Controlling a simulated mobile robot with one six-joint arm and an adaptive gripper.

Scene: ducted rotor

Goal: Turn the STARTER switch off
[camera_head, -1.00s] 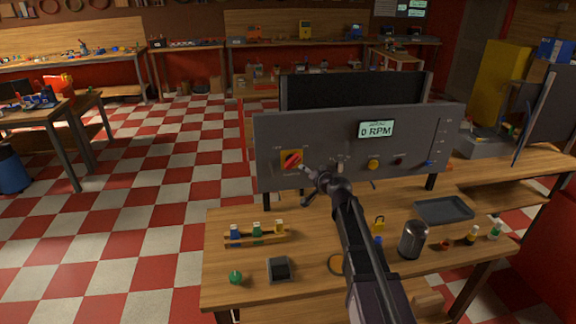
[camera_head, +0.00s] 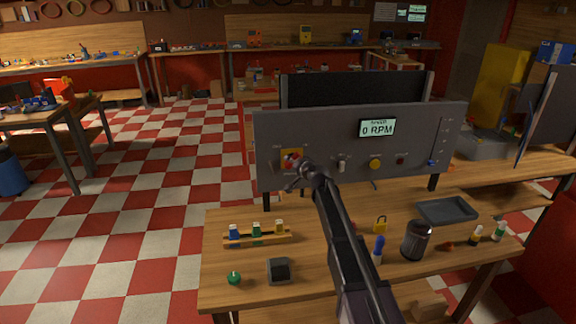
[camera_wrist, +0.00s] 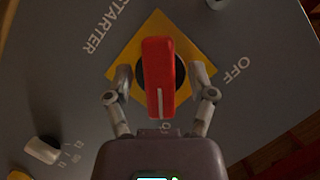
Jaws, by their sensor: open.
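The STARTER switch is a red bar-shaped knob (camera_wrist: 159,70) on a yellow diamond plate (camera_wrist: 122,62) in the wrist view. A white line near its lower end points toward the ON label; the OFF label is to the upper right. In the head view, the red knob (camera_head: 291,158) is at the left of the grey panel (camera_head: 330,130), partly covered by my gripper (camera_head: 296,178). In the wrist view my gripper (camera_wrist: 161,75) is open, with one finger on each side of the knob. A gap shows between each finger and the knob.
A white toggle (camera_head: 341,166), a yellow button (camera_head: 375,164) and a dark red button (camera_head: 401,160) sit right of the knob. A bottle rack (camera_head: 262,238) and a metal canister (camera_head: 416,242) stand on the bench below.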

